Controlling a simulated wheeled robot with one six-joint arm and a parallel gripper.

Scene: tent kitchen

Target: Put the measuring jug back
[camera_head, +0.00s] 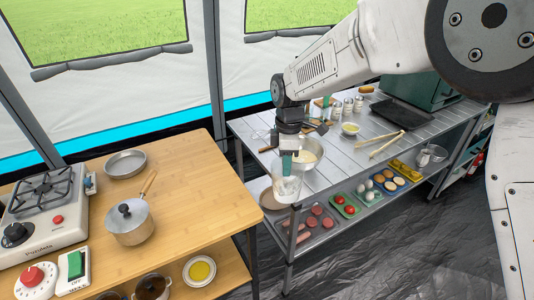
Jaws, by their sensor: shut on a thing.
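My gripper (288,158) is shut on the measuring jug (286,189), a clear, whitish vessel. The jug hangs below my gripper at the near left corner of the metal table (250,128). Whether it touches the table edge or is clear of it I cannot tell. My gripper hides part of the jug's upper side.
A metal bowl (316,160) with pale contents stands just right of the jug. Wooden tongs (386,143), shakers (348,106) and a small bowl (350,129) are farther right. Trays of food fill the lower shelf. The wooden table (190,200) at left holds a pot (129,224).

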